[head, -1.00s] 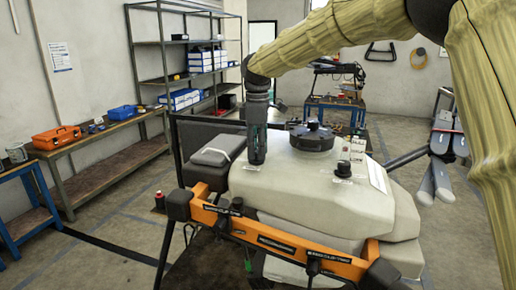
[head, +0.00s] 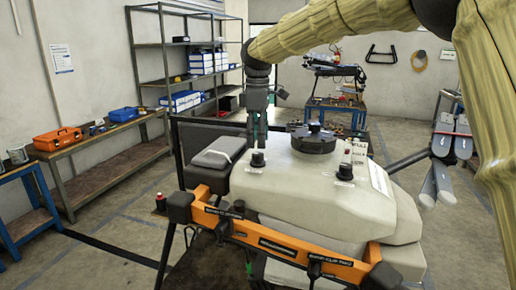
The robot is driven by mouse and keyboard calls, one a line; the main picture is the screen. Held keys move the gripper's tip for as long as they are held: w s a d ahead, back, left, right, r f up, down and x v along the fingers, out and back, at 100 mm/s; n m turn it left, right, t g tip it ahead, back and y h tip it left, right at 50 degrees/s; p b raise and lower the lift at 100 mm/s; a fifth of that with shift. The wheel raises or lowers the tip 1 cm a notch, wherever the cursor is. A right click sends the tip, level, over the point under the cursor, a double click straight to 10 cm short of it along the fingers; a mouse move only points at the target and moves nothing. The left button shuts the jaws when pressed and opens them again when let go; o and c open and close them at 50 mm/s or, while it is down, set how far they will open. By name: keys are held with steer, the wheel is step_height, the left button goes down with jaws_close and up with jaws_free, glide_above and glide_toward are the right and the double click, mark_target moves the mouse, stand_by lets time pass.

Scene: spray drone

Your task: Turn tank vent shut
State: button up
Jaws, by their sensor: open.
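The cream tank (head: 320,200) sits on the drone body and carries two small black knobs and a large round black lid (head: 313,140). One knob (head: 257,158) stands upright at the tank's left. The other knob (head: 344,171) stands at the front right of the lid. I cannot tell from any marking which knob is the vent. My gripper (head: 257,144) points down directly above the left knob, fingers apart and empty. Its tips are close to the knob's top; I cannot tell whether they touch it.
An orange drone frame bar (head: 275,240) crosses the front. Folded grey arms (head: 440,165) stick out at the right. A dark grey box (head: 217,152) lies left of the tank. A shelf rack (head: 190,60) and bench (head: 110,130) stand along the left wall.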

mark_target(258, 154)
step_height(258, 154, up, 7)
steer(key=shift+r, duration=0.2)
stand_by(0.4)
